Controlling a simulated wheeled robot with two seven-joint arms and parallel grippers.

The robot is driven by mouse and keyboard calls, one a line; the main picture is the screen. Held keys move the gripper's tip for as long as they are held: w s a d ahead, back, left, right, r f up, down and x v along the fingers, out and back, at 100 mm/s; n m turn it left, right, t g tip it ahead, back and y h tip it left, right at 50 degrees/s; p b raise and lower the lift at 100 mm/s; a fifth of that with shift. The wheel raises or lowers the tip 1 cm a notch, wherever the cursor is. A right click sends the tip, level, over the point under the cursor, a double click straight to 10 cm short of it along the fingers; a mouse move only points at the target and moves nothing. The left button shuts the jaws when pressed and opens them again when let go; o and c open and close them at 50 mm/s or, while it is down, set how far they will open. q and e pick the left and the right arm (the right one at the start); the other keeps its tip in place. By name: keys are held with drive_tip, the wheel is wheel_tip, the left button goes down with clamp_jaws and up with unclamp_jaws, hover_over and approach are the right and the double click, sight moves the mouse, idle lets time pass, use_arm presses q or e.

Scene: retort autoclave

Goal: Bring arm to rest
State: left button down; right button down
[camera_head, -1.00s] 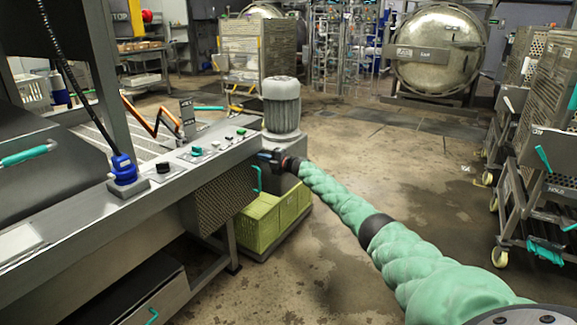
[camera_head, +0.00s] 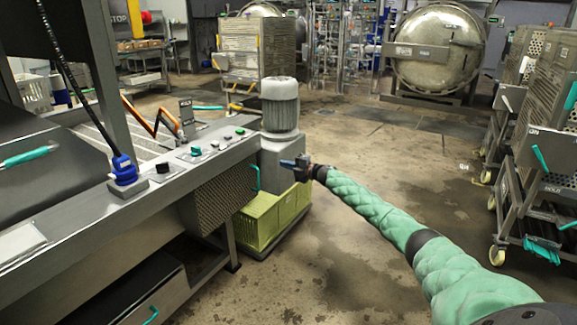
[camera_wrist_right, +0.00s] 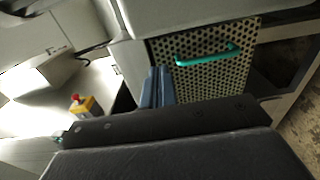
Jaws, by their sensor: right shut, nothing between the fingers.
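My right arm, in a green padded sleeve, reaches in from the lower right of the head view. My right gripper (camera_head: 290,165) is at its end, in front of the grey motor housing and above the yellow-green crates. It is shut and empty. Its blue-grey fingers (camera_wrist_right: 157,88) show close together in the right wrist view, in front of a perforated panel with a teal handle (camera_wrist_right: 208,55). My left gripper is in neither view.
A steel machine bench (camera_head: 130,200) with buttons and a blue knob fills the left. A grey motor (camera_head: 280,105) stands at its far end above the yellow-green crates (camera_head: 262,222). Wheeled racks (camera_head: 535,140) stand at the right. The floor between is clear.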

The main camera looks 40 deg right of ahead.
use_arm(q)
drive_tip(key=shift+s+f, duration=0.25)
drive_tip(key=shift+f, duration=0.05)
use_arm(e)
drive_tip(key=shift+s+d, duration=0.2)
drive_tip(key=shift+s, duration=0.35)
